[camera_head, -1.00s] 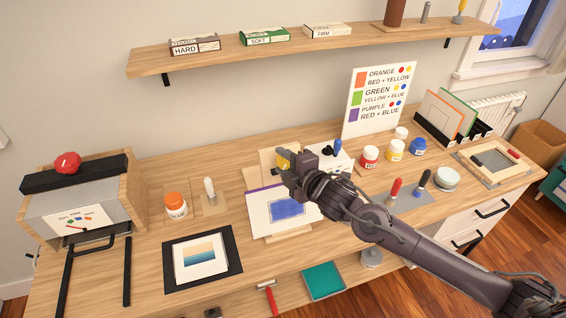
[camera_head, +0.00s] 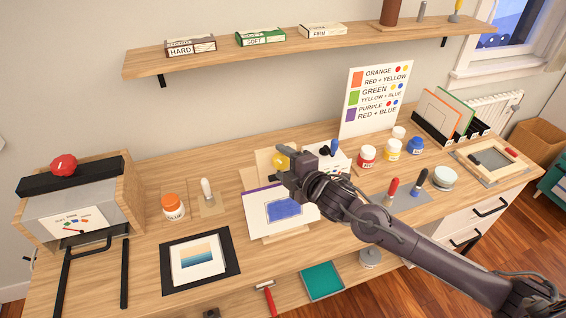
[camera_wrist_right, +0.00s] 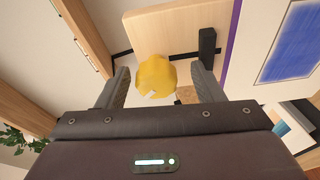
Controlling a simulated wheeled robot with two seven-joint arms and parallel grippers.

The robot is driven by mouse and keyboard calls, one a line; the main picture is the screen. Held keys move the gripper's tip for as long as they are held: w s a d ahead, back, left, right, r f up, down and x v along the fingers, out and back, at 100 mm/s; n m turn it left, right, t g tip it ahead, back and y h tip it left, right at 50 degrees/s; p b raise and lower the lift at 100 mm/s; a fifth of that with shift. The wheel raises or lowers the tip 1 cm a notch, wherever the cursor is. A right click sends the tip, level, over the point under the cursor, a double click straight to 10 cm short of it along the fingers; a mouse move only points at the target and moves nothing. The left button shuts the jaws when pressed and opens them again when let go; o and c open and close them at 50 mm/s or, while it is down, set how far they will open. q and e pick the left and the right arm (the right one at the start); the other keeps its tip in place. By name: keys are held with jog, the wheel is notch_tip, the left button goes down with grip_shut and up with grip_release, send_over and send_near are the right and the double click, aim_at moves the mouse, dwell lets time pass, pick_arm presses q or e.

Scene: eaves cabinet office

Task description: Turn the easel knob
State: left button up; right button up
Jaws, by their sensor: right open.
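The easel knob is yellow and lobed; it shows in the right wrist view (camera_wrist_right: 156,76) between the two fingers of my right gripper (camera_wrist_right: 160,84), with space on both sides. In the head view the yellow knob (camera_head: 281,162) is at the left end of my right gripper (camera_head: 286,172), which is open. The wooden easel (camera_head: 262,158) stands behind the gripper on the desk and also shows in the wrist view (camera_wrist_right: 180,28). A canvas with a blue patch (camera_head: 262,212) leans on it. Whether the fingers touch the knob cannot be told. My left gripper is not in view.
A shelf (camera_head: 300,47) with boxes hangs above.

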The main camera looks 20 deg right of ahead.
jog(key=shift+s+r, duration=0.1)
jog(key=shift+s, duration=0.25)
jog(key=b+v, duration=0.2)
jog(key=v, duration=0.5)
jog(key=shift+d, duration=0.15)
